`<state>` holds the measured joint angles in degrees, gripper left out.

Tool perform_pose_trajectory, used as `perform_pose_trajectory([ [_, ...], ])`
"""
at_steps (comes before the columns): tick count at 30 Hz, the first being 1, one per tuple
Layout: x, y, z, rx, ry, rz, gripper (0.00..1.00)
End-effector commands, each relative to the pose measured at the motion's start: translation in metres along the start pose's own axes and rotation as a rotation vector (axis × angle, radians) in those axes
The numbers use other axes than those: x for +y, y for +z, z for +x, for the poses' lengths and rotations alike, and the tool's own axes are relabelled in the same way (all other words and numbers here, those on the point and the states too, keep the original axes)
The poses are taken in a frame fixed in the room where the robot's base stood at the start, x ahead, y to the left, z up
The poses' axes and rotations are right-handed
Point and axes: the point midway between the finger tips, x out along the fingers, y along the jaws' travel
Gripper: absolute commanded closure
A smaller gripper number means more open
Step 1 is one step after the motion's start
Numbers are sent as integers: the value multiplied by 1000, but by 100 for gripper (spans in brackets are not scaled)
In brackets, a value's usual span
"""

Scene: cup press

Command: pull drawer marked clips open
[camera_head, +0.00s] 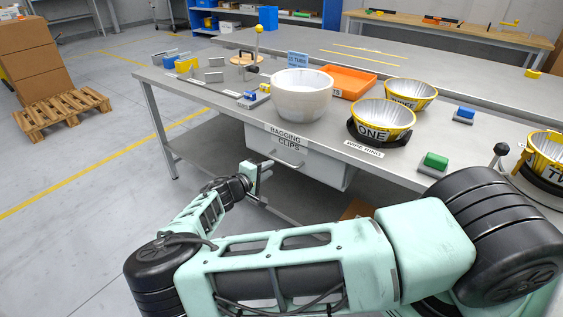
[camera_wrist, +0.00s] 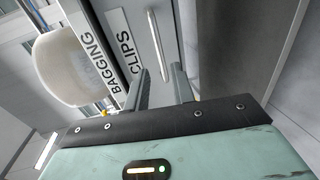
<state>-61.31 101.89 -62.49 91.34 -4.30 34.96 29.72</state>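The drawer (camera_head: 318,170) hangs under the near edge of the grey table, its pale front looking closed. Its label CLIPS (camera_head: 289,146) sits below the word BAGGING; the same label shows sideways in the wrist view (camera_wrist: 124,45). A thin bar handle (camera_wrist: 156,40) is on the drawer front; it also shows in the head view (camera_head: 287,160). My gripper (camera_head: 261,174) is in front of the drawer, just left of the handle in the head view. In the wrist view, my open fingers (camera_wrist: 160,72) point at the drawer front, with the handle's near end appearing between them. Contact cannot be told.
A white bowl (camera_head: 301,98) stands above the drawer near the table edge. Yellow bowls, one marked ONE (camera_head: 383,120), an orange tray (camera_head: 348,82) and a green block (camera_head: 435,161) are to the right. Floor left of the table is clear up to a pallet (camera_head: 62,113).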

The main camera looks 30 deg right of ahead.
Motion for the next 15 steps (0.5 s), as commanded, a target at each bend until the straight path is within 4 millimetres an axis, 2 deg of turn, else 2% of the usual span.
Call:
perform_pose_trajectory([
  [1, 0, 1, 12, -4, 2, -1, 75],
  [6, 0, 1, 46, -3, 1, -1, 75],
  [12, 0, 0, 73, -2, 0, -1, 75],
  [15, 0, 0, 80, -1, 0, -1, 75],
])
